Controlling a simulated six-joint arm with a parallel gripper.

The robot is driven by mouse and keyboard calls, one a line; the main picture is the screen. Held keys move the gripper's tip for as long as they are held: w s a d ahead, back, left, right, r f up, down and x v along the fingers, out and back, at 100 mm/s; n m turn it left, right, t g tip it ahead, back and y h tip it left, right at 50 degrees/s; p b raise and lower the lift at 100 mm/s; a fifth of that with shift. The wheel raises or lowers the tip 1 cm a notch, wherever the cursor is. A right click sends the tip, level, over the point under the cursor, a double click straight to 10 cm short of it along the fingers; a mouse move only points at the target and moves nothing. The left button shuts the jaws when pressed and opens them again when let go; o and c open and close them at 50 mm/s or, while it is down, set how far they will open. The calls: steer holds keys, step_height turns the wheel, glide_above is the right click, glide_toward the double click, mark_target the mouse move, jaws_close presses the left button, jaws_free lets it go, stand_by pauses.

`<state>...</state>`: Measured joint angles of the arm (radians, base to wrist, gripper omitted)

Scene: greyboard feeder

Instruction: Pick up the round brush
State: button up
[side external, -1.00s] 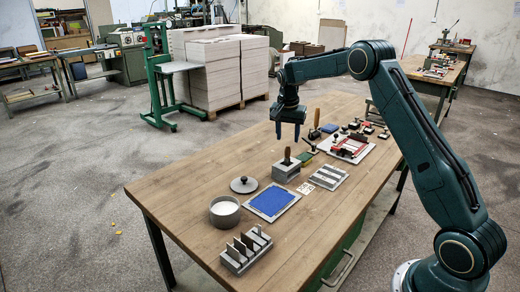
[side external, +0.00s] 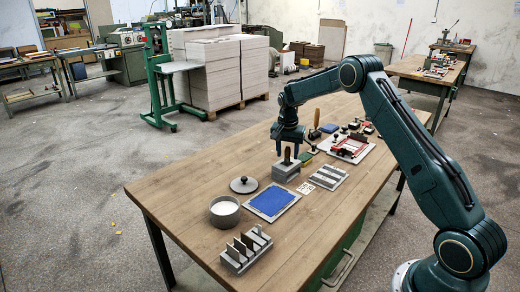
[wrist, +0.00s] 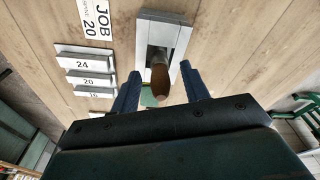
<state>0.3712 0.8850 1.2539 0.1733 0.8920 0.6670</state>
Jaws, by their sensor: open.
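The round brush (side external: 287,157) stands upright with its bristle end hidden in a grey block holder (side external: 286,173). Its brown wooden handle (wrist: 160,80) points up toward the wrist camera. My gripper (side external: 288,151) is open just above the holder, fingers pointing down, with the handle top between them in the side view. In the wrist view my gripper's (wrist: 160,72) two blue fingers lie left and right of the handle, with a visible gap on each side.
A grey pot (side external: 224,212), its lid (side external: 244,185), a blue pad (side external: 272,201) and a slotted rack (side external: 246,250) are nearer the left. A red-barred jig (side external: 350,146) stands behind.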

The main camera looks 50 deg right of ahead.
steer(key=shift+d+f, duration=0.1)
steer(key=shift+f, duration=0.6)
jaws_close()
